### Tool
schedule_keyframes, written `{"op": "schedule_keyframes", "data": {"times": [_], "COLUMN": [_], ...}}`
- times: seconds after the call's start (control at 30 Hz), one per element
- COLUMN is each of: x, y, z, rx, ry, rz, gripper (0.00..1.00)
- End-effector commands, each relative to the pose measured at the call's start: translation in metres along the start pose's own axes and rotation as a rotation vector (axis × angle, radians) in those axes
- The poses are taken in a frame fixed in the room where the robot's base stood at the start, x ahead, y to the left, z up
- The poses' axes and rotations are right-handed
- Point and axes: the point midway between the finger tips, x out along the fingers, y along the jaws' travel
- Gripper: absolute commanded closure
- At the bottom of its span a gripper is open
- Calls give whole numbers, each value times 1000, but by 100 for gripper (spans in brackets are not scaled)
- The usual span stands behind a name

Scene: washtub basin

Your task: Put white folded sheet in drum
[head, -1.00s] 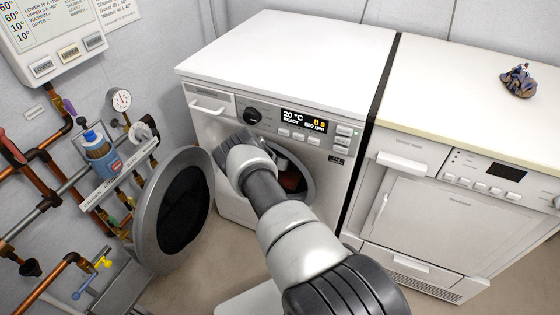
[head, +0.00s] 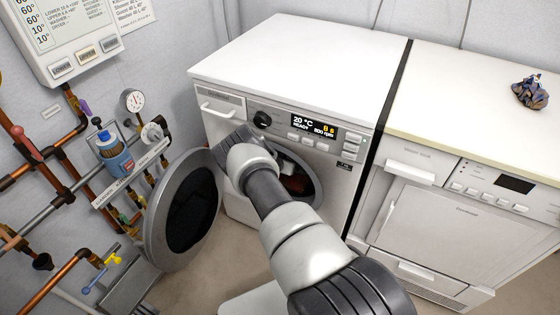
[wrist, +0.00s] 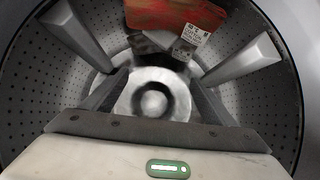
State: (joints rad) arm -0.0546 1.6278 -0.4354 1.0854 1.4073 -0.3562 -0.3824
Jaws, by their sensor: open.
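The washing machine's drum (wrist: 60,95), a perforated grey metal bowl with paddles, fills the wrist view. In the head view my arm reaches to the round opening, which hides much of the drum. My gripper (wrist: 155,98) is open in the wrist view, its two dark fingers apart in front of the drum's round metal hub, with nothing seen between them. A red-orange cloth (wrist: 175,13) with a printed tag (wrist: 192,36) lies beyond, at the top of that view. A small pale patch shows beside the tag; I cannot tell whether it is the white folded sheet.
The round door (head: 187,208) stands open to the left of the washer (head: 290,65). Pipes and valves line the left wall, with a blue bottle (head: 113,155). A second machine (head: 430,225) stands on the right, with a crumpled dark cloth (head: 530,92) on top.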

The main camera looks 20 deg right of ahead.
Motion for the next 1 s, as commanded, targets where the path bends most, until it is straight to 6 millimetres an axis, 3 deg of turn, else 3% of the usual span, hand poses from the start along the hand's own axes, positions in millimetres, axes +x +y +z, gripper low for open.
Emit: {"op": "schedule_keyframes", "data": {"times": [0.03, 0.2, 0.5, 0.7, 1.0], "x": [-18, -60, -123, -143, -146], "y": [-2, -2, -1, 0, 0], "z": [-6, -5, -3, -2, 0], "rx": [-5, -3, -1, 1, 0], "ry": [-1, -2, -1, 1, 0], "rz": [-1, -1, -2, 0, 0], "gripper": [21, 21, 21, 21, 21]}}
